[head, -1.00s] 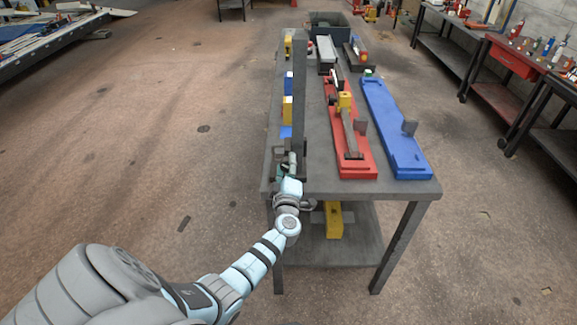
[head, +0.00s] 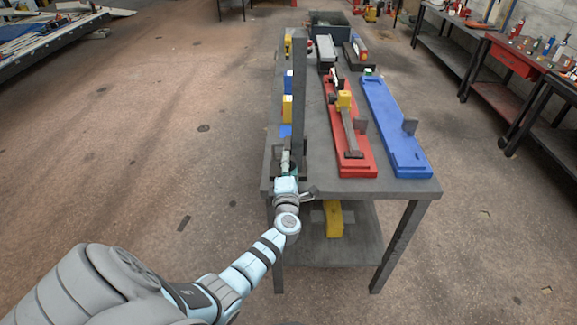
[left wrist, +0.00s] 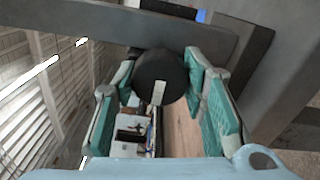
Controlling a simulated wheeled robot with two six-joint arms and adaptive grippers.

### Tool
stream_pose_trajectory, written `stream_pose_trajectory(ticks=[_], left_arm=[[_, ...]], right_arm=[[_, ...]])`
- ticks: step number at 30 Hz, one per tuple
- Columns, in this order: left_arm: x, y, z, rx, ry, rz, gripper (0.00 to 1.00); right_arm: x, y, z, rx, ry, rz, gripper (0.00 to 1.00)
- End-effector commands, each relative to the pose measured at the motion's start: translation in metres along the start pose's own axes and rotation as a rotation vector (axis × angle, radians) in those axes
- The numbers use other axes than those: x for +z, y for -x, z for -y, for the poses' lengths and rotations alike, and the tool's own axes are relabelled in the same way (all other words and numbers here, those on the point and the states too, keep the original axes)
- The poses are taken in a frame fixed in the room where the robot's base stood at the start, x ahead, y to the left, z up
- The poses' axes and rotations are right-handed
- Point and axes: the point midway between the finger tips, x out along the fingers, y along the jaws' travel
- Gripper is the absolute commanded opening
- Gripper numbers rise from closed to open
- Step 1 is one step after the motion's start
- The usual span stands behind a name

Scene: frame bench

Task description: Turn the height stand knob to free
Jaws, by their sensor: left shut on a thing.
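The height stand (head: 299,95) is a tall dark grey post at the near left of the bench. Its knob (left wrist: 160,80) is a round black cap with a pale mark on its face, seen in the left wrist view. My left gripper (head: 288,168) is at the foot of the post. Its teal-padded fingers are on both sides of the knob and shut on it. In the head view the gripper hides the knob. I cannot read any free or locked marking. My right gripper is not in view.
The grey bench (head: 405,186) carries a red fixture (head: 365,168) with a yellow-headed clamp and a long blue plate (head: 385,120) to the right of the post. Blue and yellow blocks stand left of the post. Open floor lies left of the bench.

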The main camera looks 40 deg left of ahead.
Motion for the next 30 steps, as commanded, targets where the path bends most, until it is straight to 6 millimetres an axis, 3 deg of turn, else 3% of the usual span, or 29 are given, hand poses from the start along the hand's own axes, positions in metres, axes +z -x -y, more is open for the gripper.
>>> stream_pose_trajectory(ticks=[12,13,16,26,30], left_arm=[[0.001,-0.001,-0.001,0.002,0.010,0.001,0.11],[0.001,0.000,-0.001,0.002,0.010,0.001,0.43],[0.001,0.000,-0.001,0.002,0.009,0.001,0.59],[0.000,0.002,0.000,0.000,0.007,0.000,0.59],[0.000,0.024,0.001,0.000,0.009,0.001,0.59]], right_arm=[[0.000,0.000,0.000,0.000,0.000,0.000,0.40],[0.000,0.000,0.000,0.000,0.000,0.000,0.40],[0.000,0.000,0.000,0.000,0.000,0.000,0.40],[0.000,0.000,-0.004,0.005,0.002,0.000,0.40],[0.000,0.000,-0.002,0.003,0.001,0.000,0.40]])
